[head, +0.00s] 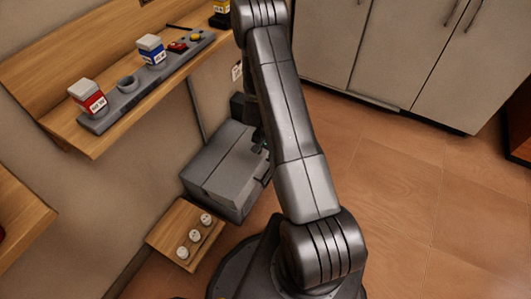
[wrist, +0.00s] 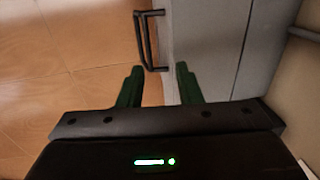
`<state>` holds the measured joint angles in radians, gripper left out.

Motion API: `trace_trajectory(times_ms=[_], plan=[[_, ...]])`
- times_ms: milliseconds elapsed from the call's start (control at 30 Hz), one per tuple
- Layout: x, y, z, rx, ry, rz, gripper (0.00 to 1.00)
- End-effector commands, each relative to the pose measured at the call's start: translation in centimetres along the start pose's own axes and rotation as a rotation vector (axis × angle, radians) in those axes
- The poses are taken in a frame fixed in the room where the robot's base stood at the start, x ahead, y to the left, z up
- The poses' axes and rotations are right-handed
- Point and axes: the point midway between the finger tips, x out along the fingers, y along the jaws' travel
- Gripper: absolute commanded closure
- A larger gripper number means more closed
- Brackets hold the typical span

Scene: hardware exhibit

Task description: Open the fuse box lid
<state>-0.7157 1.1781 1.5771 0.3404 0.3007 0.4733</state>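The fuse box is a grey box (head: 222,160) low against the wall in the head view, with its lid down as far as I can see. In the wrist view its grey face (wrist: 205,45) fills the upper right, and a black bar handle (wrist: 143,42) stands out from its left edge. My gripper (wrist: 158,68) is open, with two dark green fingers apart. The handle's near end appears between the fingertips; I cannot tell if they touch. In the head view my gripper (head: 260,142) is at the box's right side, mostly hidden behind my arm.
A small wooden stand (head: 184,236) with several white round pieces is in front of the box. A wooden shelf (head: 92,140) above left holds a grey tray (head: 128,100) with small boxes. White cabinets (head: 400,45) stand at the back. The floor at right is clear.

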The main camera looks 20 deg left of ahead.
Motion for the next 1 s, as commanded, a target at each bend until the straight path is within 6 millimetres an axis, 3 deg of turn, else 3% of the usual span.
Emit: trace_trajectory(times_ms=[367, 400, 500, 567, 800, 1000], plan=[[0.1, 0.0, 0.0, 0.000, 0.000, 0.000, 0.68], [0.1, 0.0, 0.0, 0.000, 0.000, 0.000, 0.70], [0.4, 0.5, 0.0, 0.017, -0.010, 0.003, 0.90], [1.1, 1.6, 0.2, 0.057, -0.036, 0.010, 1.00], [6.6, 9.2, 2.7, 0.465, -0.307, -0.008, 1.00], [10.0, 11.9, 4.5, 0.859, -0.578, -0.183, 1.00]])
